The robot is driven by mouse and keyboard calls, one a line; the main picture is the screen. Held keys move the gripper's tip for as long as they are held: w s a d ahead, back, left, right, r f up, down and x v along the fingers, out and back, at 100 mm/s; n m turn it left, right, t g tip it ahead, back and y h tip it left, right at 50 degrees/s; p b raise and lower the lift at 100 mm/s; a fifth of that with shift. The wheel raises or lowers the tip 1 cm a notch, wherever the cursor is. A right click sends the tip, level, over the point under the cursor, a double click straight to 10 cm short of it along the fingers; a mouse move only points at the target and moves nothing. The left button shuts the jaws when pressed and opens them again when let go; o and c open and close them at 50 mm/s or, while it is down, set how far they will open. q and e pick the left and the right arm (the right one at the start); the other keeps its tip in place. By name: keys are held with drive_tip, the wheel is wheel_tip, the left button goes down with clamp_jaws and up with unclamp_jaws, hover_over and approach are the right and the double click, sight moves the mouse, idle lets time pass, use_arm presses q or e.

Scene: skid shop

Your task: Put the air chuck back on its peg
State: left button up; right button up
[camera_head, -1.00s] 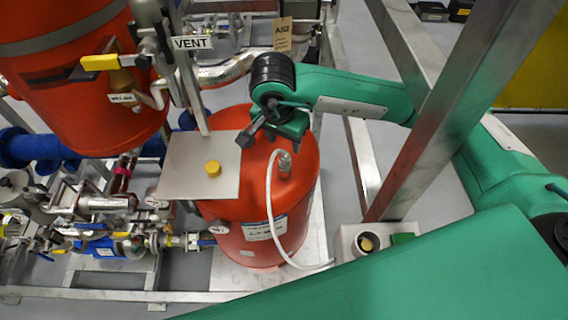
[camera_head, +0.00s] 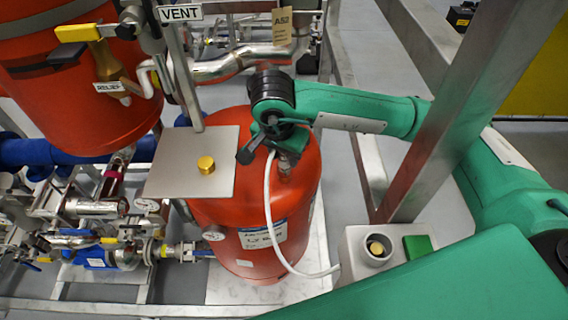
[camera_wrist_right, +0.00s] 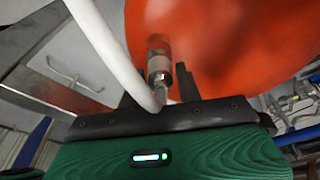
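The air chuck is a small metal fitting (camera_head: 285,166) on top of the red tank (camera_head: 230,215), with a white hose (camera_head: 270,225) joined to it. In the right wrist view the chuck (camera_wrist_right: 159,66) stands just beyond my fingers, with the hose (camera_wrist_right: 112,50) curving down to its lower end. My right gripper (camera_head: 272,150) is at the chuck in the head view, partly covering it. Its two dark fingers (camera_wrist_right: 158,92) are apart, with the chuck's lower end between them; no grip shows. I cannot make out the peg. My left gripper is out of view.
A grey plate (camera_head: 190,180) with a yellow knob sits left of the chuck. A slanting metal post (camera_head: 440,120) stands right of the tank. The hose runs to a light grey box (camera_head: 350,250). Pipes and valves (camera_head: 90,205) crowd the left.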

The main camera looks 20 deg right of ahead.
drive_tip(key=c, duration=0.4)
drive_tip(key=shift+r, duration=0.15)
drive_tip(key=shift+r+p, duration=0.75)
drive_tip(key=shift+r, duration=1.75)
drive_tip(key=shift+d, duration=0.1)
drive_tip(key=shift+d+f+n+t+y, duration=0.1)
drive_tip(key=shift+d+f+n+y, duration=0.25)
drive_tip(key=shift+d+n, duration=1)
drive_tip(key=shift+d+f+n+t+y, duration=0.15)
drive_tip(key=shift+d+f+n, duration=0.3)
drive_tip(key=shift+d+n, duration=0.85)
drive_tip(key=shift+d+f+n+t+y, duration=0.1)
drive_tip(key=shift+d+f+n+y, duration=0.45)
drive_tip(key=shift+n, duration=1.4)
drive_tip(key=shift+w+d+r+h, duration=0.1)
drive_tip(key=shift+d+r+h, duration=0.05)
drive_tip(key=shift+r+h, duration=0.1)
